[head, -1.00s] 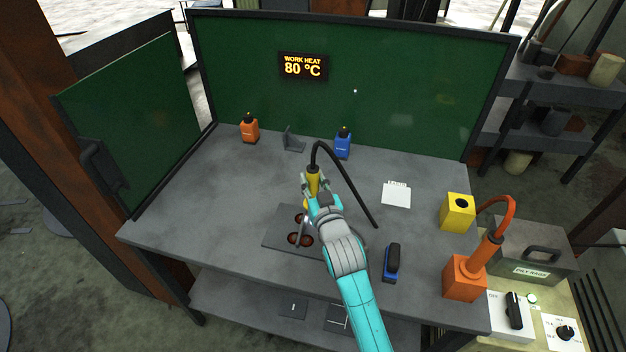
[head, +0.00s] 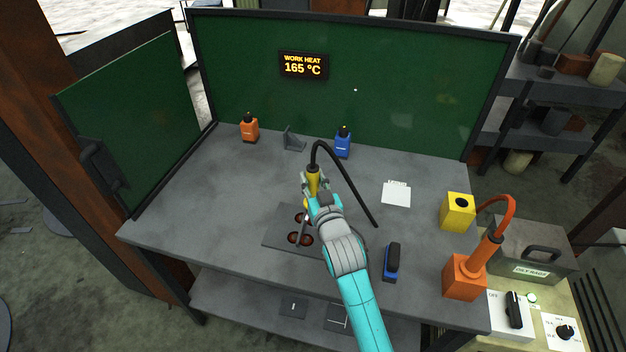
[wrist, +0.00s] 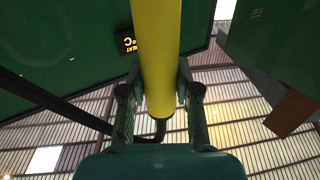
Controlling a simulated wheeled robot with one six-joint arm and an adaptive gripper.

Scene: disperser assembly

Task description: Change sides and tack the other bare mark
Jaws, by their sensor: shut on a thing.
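My gripper (head: 311,192) is shut on a yellow torch (head: 313,177) with a black cable, over the workpiece plate in the middle of the bench. The yellow torch body (wrist: 156,50) also fills the middle of the wrist view, between the fingers. The dark grey plate (head: 273,231) lies flat and bears dark reddish round marks (head: 300,239). My gripper and the torch partly hide the plate and its marks. I cannot tell which mark is bare. The work heat display (head: 303,65) on the green screen reads 165 °C.
An orange bottle (head: 249,129), a grey angle bracket (head: 294,139) and a blue bottle (head: 343,143) stand at the back. A white card (head: 396,194), a blue-black brush-like tool (head: 392,263), a yellow holder (head: 457,212) and an orange torch stand (head: 464,278) are at right. The bench's left side is clear.

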